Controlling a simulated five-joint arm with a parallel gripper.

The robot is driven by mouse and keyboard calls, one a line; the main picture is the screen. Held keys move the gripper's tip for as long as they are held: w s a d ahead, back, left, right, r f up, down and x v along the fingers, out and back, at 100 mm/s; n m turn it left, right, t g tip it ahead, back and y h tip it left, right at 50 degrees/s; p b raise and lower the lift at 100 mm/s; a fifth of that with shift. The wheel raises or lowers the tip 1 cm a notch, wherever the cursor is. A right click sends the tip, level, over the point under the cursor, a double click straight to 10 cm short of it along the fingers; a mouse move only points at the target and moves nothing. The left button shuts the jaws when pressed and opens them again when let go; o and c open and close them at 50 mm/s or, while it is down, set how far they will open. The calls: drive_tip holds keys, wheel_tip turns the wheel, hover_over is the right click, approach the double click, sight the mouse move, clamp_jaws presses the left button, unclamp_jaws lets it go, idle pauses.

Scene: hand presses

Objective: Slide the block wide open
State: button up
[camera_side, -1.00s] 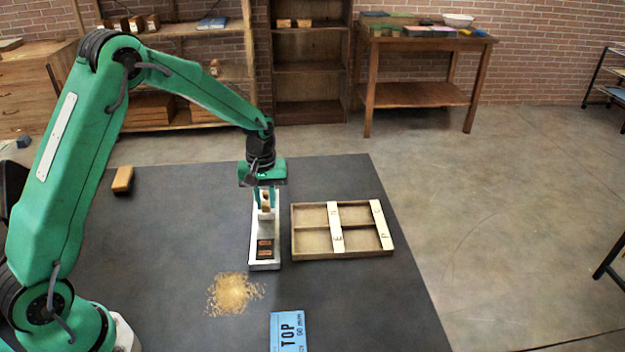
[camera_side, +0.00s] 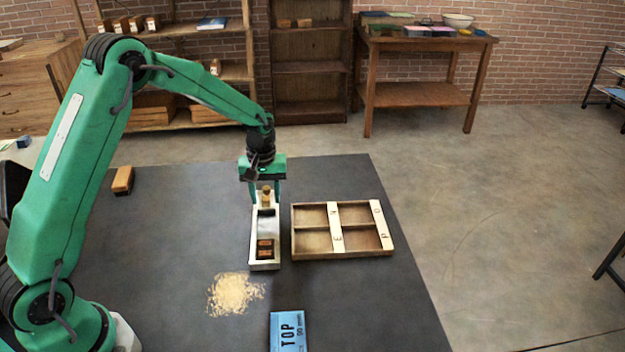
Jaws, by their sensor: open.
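A narrow white press (camera_side: 277,255) stands on the dark table, its long side running from front to back. A pale block with a wooden knob (camera_side: 266,197) sits at its far end. In front of the block is a bare grey stretch (camera_side: 267,228), and at the near end a dark plate with small orange-brown pieces (camera_side: 265,249). My gripper (camera_side: 266,197) points down at the far end, its fingers apart on either side of the knob. Whether a finger touches the knob or block I cannot tell.
A divided wooden tray (camera_side: 315,253) lies close on the right of the press. A blue "TOP" card (camera_side: 289,333) and a patch of tan crumbs (camera_side: 235,293) lie in front. A wooden brush-like block (camera_side: 122,181) lies at the back left.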

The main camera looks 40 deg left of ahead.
sight(265, 199)
wheel_tip(265, 199, up, 8)
drive_tip(key=shift+f, duration=0.25)
drive_tip(key=shift+r, duration=0.15)
idle(0.4)
drive_tip(key=s+d+r+m+t, duration=0.3)
drive_tip(key=s+r+m, duration=0.1)
drive_tip(key=s+r, duration=0.8)
drive_tip(key=s+d+r+m+t, duration=0.1)
drive_tip(key=s+m, duration=0.1)
drive_tip(key=s, duration=0.5)
drive_tip(key=s+d+m+t, duration=0.1)
drive_tip(key=s+m, duration=0.1)
drive_tip(key=s, duration=0.6)
drive_tip(key=shift+s+r+m+t, duration=0.3)
drive_tip(key=shift+r+m, duration=0.1)
